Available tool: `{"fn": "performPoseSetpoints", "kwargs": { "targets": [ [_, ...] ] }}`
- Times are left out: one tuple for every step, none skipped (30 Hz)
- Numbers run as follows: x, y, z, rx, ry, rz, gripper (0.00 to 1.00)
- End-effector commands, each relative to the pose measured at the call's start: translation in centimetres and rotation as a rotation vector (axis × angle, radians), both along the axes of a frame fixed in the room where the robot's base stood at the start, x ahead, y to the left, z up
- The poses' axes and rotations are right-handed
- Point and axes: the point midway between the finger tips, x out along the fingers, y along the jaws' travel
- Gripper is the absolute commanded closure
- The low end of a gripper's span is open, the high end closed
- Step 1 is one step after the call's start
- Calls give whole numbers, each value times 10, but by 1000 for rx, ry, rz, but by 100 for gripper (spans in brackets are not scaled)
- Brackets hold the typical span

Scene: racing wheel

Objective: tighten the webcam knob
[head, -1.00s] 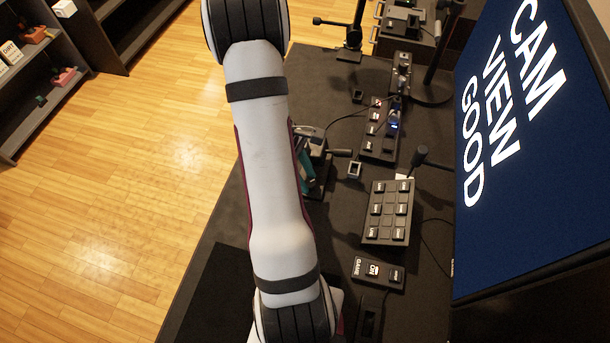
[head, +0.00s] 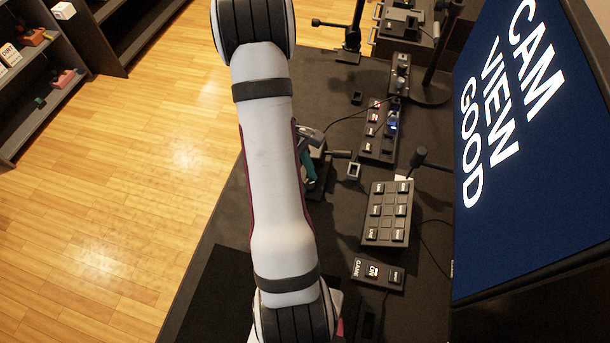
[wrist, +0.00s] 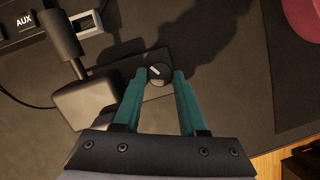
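The knob (wrist: 160,74) is a small round black dial with a white line, in the wrist view. It sits on a dark flat plate beside a square block with a stalk. My gripper (wrist: 160,73) has two teal fingers, one on each side of the knob. The fingertips are very close to its sides; I cannot tell whether they touch it. In the head view my gripper (head: 309,165) shows only partly, behind my arm, and the knob is hidden there. A screen (head: 510,150) at the right reads "CAM VIEW GOOD".
A button box (head: 388,212) and a smaller panel (head: 377,274) lie to the right of my arm. Another switch panel (head: 380,140) stands farther back. An AUX button (wrist: 24,20) is at the wrist view's upper left. A thin cable crosses the mat.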

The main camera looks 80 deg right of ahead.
Motion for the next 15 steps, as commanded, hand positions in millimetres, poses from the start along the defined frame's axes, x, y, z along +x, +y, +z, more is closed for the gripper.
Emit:
{"fn": "performPoseSetpoints", "kwargs": {
  "targets": [
    [0, 0, 0, 0, 0, 0, 48],
    [0, 0, 0, 0, 0, 0, 43],
    [0, 0, 0, 0, 0, 0, 36],
    [0, 0, 0, 0, 0, 1, 31],
    [0, 0, 0, -1, 0, 1, 31],
    [0, 0, 0, -1, 0, 1, 31],
    [0, 0, 0, -1, 0, 1, 31],
    [0, 0, 0, -1, -1, 1, 31],
    [0, 0, 0, -1, -1, 1, 31],
    [0, 0, 0, -1, -1, 1, 31],
    [0, 0, 0, -1, -1, 1, 31],
    [0, 0, 0, -1, -1, 1, 31],
    [0, 0, 0, -1, -1, 1, 31],
    [0, 0, 0, -1, -1, 1, 31],
    [0, 0, 0, -1, -1, 1, 31]
  ]
}}
